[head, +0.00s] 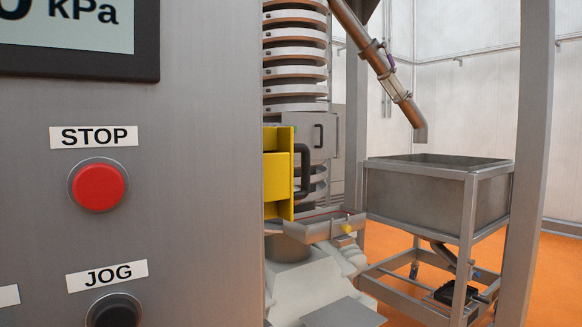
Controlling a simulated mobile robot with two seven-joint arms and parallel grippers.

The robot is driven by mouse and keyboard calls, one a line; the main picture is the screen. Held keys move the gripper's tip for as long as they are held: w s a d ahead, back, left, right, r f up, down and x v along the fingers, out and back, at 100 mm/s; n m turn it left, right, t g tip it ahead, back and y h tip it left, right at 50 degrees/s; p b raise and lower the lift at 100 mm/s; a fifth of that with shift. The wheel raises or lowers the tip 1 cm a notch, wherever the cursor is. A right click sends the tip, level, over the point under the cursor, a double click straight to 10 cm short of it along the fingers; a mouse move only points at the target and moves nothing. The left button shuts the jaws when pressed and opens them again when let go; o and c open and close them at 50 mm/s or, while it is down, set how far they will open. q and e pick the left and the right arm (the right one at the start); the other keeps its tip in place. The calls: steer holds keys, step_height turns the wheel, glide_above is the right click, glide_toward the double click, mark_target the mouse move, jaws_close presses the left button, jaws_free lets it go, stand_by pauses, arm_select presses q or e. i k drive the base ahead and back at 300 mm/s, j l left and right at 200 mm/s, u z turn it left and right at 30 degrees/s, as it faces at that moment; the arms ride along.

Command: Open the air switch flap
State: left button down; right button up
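I cannot make out for certain an air switch flap in the head view. A grey control panel (200,190) fills the left side, very close. It carries a red STOP button (98,186), a black JOG button (114,312) and part of a display reading kPa (70,25). Behind the panel's right edge, a yellow box (279,180) shows in part, with a dark handle (304,170) on its right side. The rest of the box is hidden by the panel. Neither of my grippers can be made out.
A ringed spiral column (295,60) stands behind the yellow box. A sloping tube (385,70) ends above an open metal bin (420,195) on a frame. A grey post (530,150) stands at the right. The orange floor (555,270) is clear at the right.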

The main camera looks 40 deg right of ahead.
mark_target(279, 148)
steer(key=l, duration=0.45)
steer(key=k+l+u, duration=0.15)
steer(key=l, duration=0.75)
steer(key=k+l+u, duration=0.1)
steer(key=l, duration=0.35)
steer(key=i+j, duration=0.2)
steer(key=j, duration=0.2)
steer(key=u, duration=0.05)
